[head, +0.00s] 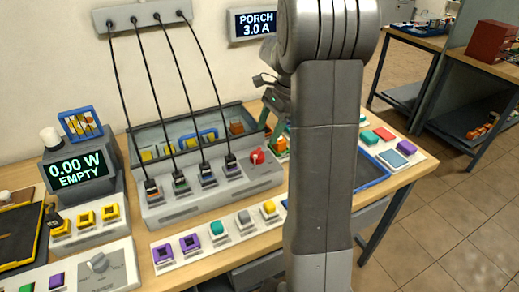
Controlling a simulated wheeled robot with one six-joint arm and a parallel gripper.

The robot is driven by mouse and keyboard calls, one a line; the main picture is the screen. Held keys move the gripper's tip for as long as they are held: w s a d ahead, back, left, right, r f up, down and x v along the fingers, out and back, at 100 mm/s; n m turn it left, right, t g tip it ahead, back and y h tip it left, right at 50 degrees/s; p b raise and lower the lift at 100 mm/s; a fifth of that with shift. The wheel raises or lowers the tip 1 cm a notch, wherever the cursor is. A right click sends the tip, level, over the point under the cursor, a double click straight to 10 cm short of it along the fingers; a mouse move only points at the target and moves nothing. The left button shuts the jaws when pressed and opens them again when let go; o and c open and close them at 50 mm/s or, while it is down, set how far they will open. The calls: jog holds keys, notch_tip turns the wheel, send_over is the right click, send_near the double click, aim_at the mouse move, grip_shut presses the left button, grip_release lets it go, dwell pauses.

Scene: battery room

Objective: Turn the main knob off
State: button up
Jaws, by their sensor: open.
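A red round knob (257,156) sits at the right end of the grey panel (180,205) on the workbench, with a lighter mark on its face. A second, grey knob (98,263) is on a pale plate at the lower left. I see no readable label telling which is the main knob. My gripper (269,90) is open, above and slightly right of the red knob, apart from it. My arm hides part of the gripper and the bench behind it.
Four black cables hang from a wall strip (142,14) to plugs on the panel. A display (78,172) reads "0.00 W EMPTY"; a wall sign (253,22) reads "PORCH 3.0 A". A strip of coloured blocks (217,230) lies in front. Floor is clear at right.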

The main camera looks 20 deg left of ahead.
aim_at(259, 151)
jog(key=x, duration=0.8)
jog(key=shift+f, duration=0.15)
jog(key=c, duration=1)
